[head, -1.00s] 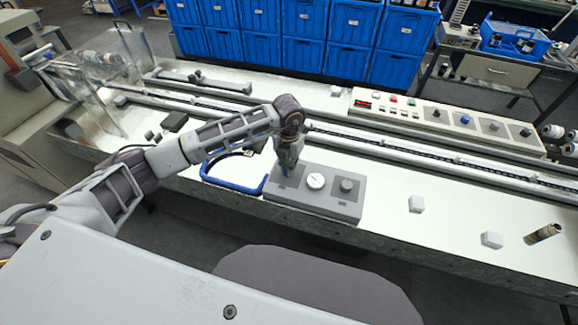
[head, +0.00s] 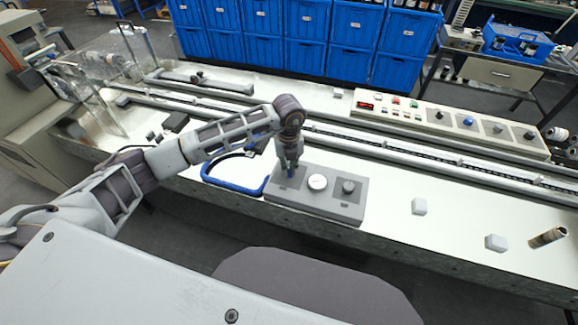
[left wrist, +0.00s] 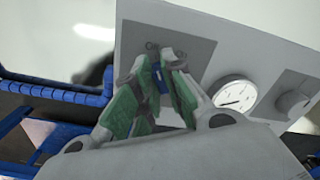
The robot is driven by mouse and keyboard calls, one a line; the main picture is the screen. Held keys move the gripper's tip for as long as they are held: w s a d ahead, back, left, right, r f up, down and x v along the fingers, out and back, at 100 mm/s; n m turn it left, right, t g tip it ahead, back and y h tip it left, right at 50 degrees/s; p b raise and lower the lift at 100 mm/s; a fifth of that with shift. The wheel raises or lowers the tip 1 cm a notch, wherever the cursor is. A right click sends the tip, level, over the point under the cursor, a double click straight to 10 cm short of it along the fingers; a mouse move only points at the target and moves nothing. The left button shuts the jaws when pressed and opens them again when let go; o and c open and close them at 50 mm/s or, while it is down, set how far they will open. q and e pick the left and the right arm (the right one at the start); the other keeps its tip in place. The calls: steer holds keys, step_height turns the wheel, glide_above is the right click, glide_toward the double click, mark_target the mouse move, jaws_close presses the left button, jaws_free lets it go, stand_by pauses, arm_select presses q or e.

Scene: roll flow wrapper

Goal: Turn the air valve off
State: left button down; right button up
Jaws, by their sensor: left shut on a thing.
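The blue air valve handle (left wrist: 158,78) is at the left end of the box, in front of a dark plate with lettering. My left gripper (head: 290,171) points down at it and is shut on the handle, with green finger pads on either side in the left wrist view (left wrist: 160,80). The fingers partly hide the handle. My right gripper is not in view.
A blue hose (head: 236,187) curves left from the box. A control panel (head: 450,124) with buttons and knobs stands behind a conveyor rail. White blocks (head: 418,206) and a brown roll (head: 547,237) lie at right. Blue crates (head: 350,60) stand behind the bench.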

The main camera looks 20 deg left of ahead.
mark_target(289, 168)
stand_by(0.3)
arm_select(q)
steer(key=c, duration=1.5)
jaws_free()
steer(key=shift+r, duration=0.15)
step_height(289, 168, up, 12)
